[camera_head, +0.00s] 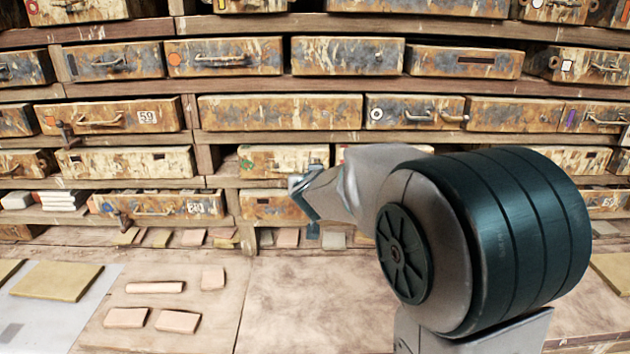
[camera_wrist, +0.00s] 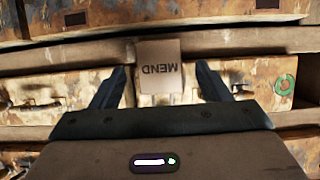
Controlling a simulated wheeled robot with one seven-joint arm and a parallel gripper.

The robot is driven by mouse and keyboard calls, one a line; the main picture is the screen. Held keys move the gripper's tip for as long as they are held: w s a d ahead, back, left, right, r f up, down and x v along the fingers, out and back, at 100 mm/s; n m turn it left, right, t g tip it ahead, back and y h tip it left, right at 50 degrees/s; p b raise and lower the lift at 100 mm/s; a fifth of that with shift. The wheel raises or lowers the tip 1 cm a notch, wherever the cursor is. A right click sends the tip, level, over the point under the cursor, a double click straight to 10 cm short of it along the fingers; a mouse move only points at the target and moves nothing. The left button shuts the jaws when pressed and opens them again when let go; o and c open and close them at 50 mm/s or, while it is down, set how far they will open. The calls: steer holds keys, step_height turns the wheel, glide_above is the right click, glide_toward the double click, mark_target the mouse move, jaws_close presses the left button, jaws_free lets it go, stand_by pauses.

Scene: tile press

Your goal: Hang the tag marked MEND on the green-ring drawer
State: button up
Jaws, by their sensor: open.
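The MEND tag (camera_wrist: 159,72) is a pale beige plate, its lettering upside down in the wrist view. It lies between my two fingers, across the shelf edge and a drawer front. What holds it is hidden or unclear. My gripper (camera_wrist: 160,82) is open, with a gap on both sides of the tag. The green-ring drawer (camera_wrist: 262,98) shows its green ring at the right of the wrist view, with a grey handle beside my right-hand finger. In the head view this drawer (camera_head: 265,164) is partly behind my gripper (camera_head: 303,190); the tag cannot be made out there.
Rows of worn, paint-flaked drawers fill the wooden rack (camera_head: 350,26). Small tiles lie in the low space under it. Pinkish tiles (camera_head: 178,321) lie on the left of the bench (camera_head: 300,300); its middle is clear. My arm covers the right side.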

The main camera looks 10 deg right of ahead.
steer(key=s+a+r+n+g+y+p, duration=0.1)
steer(key=s+a+r+y+p, duration=0.15)
steer(key=s, duration=0.55)
steer(key=s+a+r+n+y+p, duration=0.15)
steer(key=s+a, duration=0.25)
steer(key=s, duration=0.4)
steer(key=s+d+f+g, duration=0.3)
steer(key=s+f+g, duration=0.1)
steer(key=s, duration=0.5)
steer(key=s+d+f+g+h, duration=0.1)
steer(key=s+d+f+g, duration=0.2)
steer(key=s, duration=0.6)
steer(key=shift+s+d+f+g, duration=0.2)
steer(key=shift+f+g, duration=0.35)
steer(key=shift+g, duration=0.35)
